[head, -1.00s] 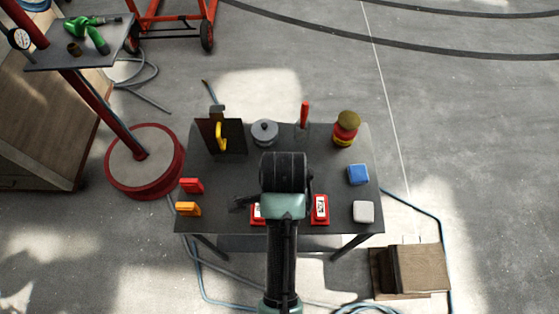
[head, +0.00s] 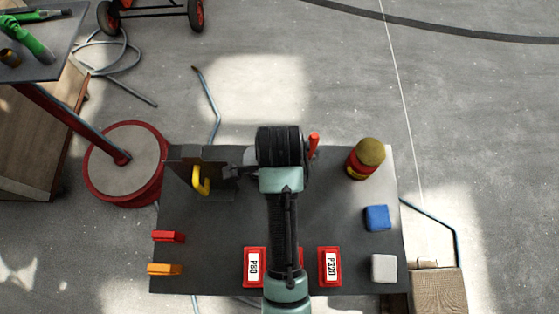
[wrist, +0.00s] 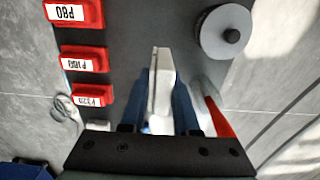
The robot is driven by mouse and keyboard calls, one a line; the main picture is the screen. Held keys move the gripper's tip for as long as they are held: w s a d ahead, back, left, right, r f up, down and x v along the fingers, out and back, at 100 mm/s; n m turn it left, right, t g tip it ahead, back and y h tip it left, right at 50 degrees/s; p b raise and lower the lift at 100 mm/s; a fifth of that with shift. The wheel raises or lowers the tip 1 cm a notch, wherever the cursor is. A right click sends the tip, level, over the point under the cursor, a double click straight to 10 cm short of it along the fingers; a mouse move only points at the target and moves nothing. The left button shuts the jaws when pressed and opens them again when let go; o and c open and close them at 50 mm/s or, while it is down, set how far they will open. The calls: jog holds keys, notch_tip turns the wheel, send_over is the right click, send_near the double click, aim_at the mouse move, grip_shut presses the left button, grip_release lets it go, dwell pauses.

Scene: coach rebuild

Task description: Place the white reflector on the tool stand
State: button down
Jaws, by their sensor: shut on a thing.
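My gripper (wrist: 163,78) is shut on a white, flat piece (wrist: 162,62), which I take to be the white reflector; it stands up between the blue fingers in the wrist view. The dark table surface lies behind it. In the head view my own arm hides most of the gripper and the held piece. The tool stand, by its look, has a red post (head: 72,125), a round red-rimmed base (head: 128,160) and a grey shelf (head: 45,58) at the upper left. A green tool (head: 28,40) and a small brown-gold piece (head: 10,57) lie on the shelf.
The dark table (head: 215,225) carries red (head: 168,236) and orange (head: 165,269) pieces, a yellow-handled thing (head: 201,180), labelled red blocks (head: 329,266), stacked discs (head: 366,158), and blue (head: 377,218) and white (head: 383,268) blocks. A grey can (wrist: 222,32) and red handle (wrist: 218,116) are near my gripper.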

notch_tip(320, 180, down, 9)
jog(key=shift+r, duration=0.1)
dwell(0.3)
jog(key=shift+f, duration=0.2)
jog(key=c, duration=0.7)
grip_release()
jog(key=shift+o, duration=0.2)
